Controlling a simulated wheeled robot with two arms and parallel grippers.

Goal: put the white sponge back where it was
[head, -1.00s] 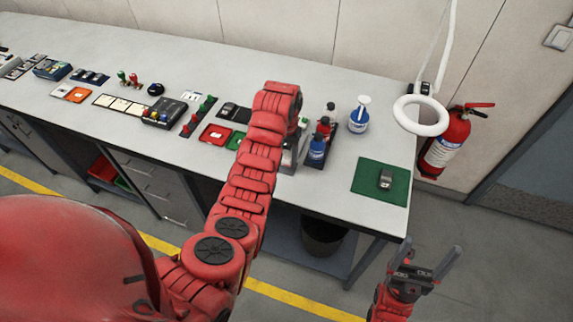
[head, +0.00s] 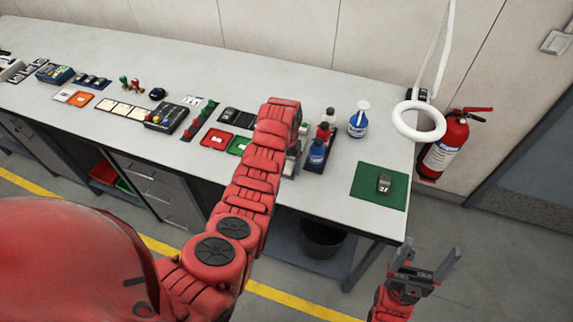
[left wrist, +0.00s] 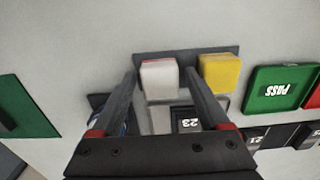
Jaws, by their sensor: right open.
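The white sponge (left wrist: 160,77) shows in the left wrist view, standing by the dark tray (left wrist: 150,55), to the left of a yellow sponge (left wrist: 220,72). My left gripper (left wrist: 161,72) has its two fingers apart, one on each side of the white sponge, with narrow gaps visible. I cannot tell how far the sponge is below the fingertips. In the head view my left arm hides both sponges. My right gripper (head: 425,262) is open and empty, off the bench's front right corner.
A white ring (head: 419,137) hangs at the right.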

